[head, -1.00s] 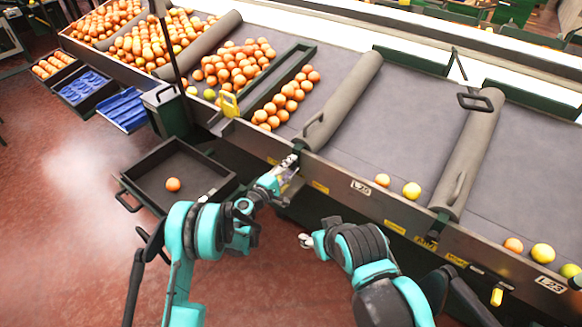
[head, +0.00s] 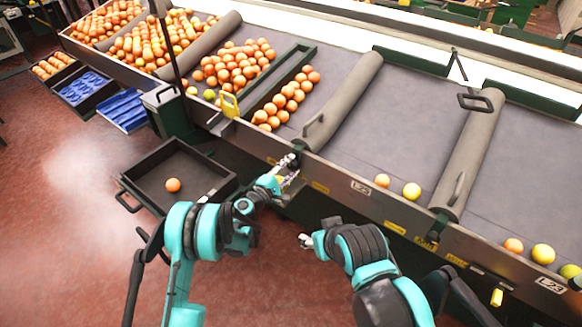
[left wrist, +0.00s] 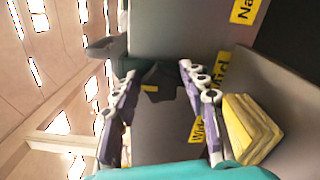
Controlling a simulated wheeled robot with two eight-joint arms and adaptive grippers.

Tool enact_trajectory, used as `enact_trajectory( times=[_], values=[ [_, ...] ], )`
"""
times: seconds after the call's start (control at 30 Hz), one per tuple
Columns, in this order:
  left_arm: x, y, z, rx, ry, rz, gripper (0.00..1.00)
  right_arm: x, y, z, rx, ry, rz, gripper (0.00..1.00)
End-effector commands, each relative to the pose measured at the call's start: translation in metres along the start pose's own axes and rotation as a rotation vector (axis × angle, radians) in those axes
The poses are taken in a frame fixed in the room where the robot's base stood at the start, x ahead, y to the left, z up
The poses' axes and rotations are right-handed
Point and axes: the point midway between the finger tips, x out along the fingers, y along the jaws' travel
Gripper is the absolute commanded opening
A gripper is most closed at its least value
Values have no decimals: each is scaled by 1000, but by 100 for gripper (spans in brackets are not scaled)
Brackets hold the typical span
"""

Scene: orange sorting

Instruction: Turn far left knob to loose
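A dark knob (head: 289,161) sits on the conveyor's front edge, just beyond my left gripper (head: 286,181) in the head view. In the left wrist view, the fingers of my left gripper (left wrist: 159,76) are apart. A dark knob (left wrist: 166,85) with a yellow mark shows between them, and I cannot tell whether they touch it.
A black bin (head: 150,172) with one orange (head: 173,185) stands left of my left gripper. Oranges (head: 235,66) are piled on the conveyor behind the knob. A yellow block (left wrist: 250,128) is near the right finger in the left wrist view.

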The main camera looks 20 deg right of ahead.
Motion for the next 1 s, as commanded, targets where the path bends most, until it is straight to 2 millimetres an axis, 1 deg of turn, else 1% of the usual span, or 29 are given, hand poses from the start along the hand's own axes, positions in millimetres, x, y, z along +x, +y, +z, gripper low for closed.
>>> enact_trajectory(
  times=[0.27, 0.37, 0.47, 0.7, 0.8, 0.9, 1.0],
  values=[
    [0, 0, 0, 0, 0, 0, 58, 0, 0, 0, 0, 0, 0, 52],
    [-3, 0, 0, 0, 0, 0, 58, 0, 0, 0, 0, 0, 0, 52],
    [-14, 0, -1, 1, 1, 1, 58, 0, 0, 0, 0, 0, 0, 52],
    [-56, 0, 0, 0, 1, 1, 58, 0, 0, 0, 0, 0, 0, 52],
    [-68, 0, -1, 0, 2, 1, 58, 0, 0, 0, 0, 0, 0, 52],
    [-74, 0, 0, 0, 0, 0, 58, 0, 0, 0, 0, 0, 0, 52],
    [-76, 0, 0, 0, 0, 0, 58, 0, 0, 0, 0, 0, 0, 52]
  ],
)
